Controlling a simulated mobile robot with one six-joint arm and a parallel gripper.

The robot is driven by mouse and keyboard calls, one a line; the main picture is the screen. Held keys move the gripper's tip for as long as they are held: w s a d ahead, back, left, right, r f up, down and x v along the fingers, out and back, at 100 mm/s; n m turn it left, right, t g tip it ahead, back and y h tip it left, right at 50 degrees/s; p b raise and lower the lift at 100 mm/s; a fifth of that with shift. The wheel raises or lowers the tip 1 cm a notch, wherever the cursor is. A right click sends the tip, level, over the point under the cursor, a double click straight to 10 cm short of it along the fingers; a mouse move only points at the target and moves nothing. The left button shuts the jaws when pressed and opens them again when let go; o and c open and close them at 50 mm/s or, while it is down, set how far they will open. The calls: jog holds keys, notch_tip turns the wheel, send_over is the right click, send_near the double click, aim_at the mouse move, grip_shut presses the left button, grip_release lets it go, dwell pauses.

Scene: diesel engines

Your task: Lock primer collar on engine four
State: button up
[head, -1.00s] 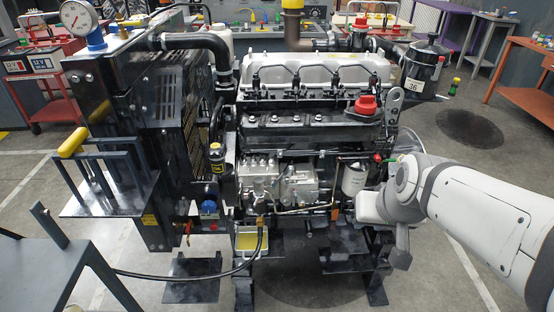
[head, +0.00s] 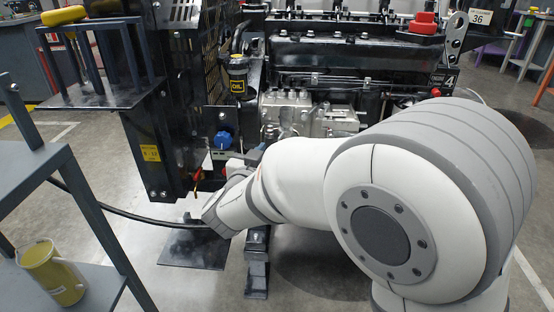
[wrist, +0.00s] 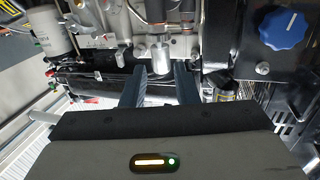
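Engine four, with its number plate (head: 447,80), fills the back of the head view. In the wrist view my gripper (wrist: 160,72) is open, its two dark fingers pointing at the engine's lower side. A short silver cylindrical fitting (wrist: 160,52) shows just beyond and between the fingertips. I cannot tell whether it is the primer collar, nor whether the fingers touch it. In the head view my arm reaches left across the engine's lower front, and the fingertips and that fitting are hidden.
A blue knob (head: 223,140) is left of the injection pump (head: 292,112); it also shows in the wrist view (wrist: 282,29). A white filter (wrist: 52,30) stands at left there. A grey stand with a yellow bucket (head: 52,272) is at front left. A black hose (head: 130,212) runs low.

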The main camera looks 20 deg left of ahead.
aim_at(279, 139)
jog(key=shift+h, duration=0.3)
jog(key=w+b, duration=0.1)
jog(key=w, duration=0.1)
jog(key=w+b, duration=0.1)
jog(key=w, duration=0.1)
jog(key=w+b, duration=0.1)
jog(key=w, duration=0.2)
jog(key=shift+d+f, duration=0.1)
jog(key=shift+f, duration=0.25)
grip_shut()
